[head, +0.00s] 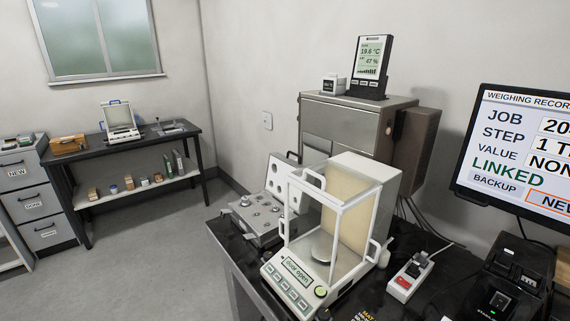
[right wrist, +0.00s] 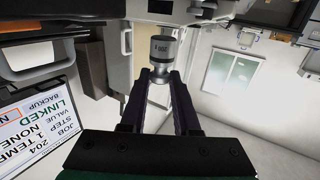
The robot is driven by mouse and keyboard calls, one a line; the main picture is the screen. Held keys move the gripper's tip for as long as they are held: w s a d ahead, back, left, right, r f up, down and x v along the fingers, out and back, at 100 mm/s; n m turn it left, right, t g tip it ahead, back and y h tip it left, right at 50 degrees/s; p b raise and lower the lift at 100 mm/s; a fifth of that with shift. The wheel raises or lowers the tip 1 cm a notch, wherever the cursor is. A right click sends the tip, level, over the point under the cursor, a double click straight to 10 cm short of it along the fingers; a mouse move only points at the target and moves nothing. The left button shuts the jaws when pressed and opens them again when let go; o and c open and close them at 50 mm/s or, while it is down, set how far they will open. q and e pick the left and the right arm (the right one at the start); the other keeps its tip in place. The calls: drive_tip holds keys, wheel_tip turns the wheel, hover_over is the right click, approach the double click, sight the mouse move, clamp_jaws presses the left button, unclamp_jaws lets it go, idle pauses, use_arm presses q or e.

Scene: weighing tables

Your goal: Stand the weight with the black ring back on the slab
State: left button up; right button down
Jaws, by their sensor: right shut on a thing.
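My right gripper (right wrist: 161,76) is shut on a silvery cylindrical weight (right wrist: 161,49) in the right wrist view. Neither gripper shows in the head view. The dark, glossy slab-like table top (head: 378,300) lies around the balance in the head view. The balance (head: 322,230) has a pan inside its clear-walled chamber, and its display reads "door open". My left gripper is not in view.
A grey weight case (head: 252,222) with several weights and a raised lid stands left of the balance. A red-and-white switch box (head: 405,280) and a black device (head: 507,280) stand to the right. The monitor (head: 520,150) rises behind the device.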

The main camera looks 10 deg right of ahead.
drive_tip(key=w+a, duration=0.2)
drive_tip(key=a, duration=0.6)
drive_tip(key=shift+w+a+r, duration=0.15)
drive_tip(key=shift+w+r, duration=0.1)
drive_tip(key=shift+w, duration=0.1)
drive_tip(key=shift+a, duration=0.2)
drive_tip(key=shift+d+f, duration=0.1)
drive_tip(key=shift+d, duration=0.1)
drive_tip(key=shift+a, duration=0.15)
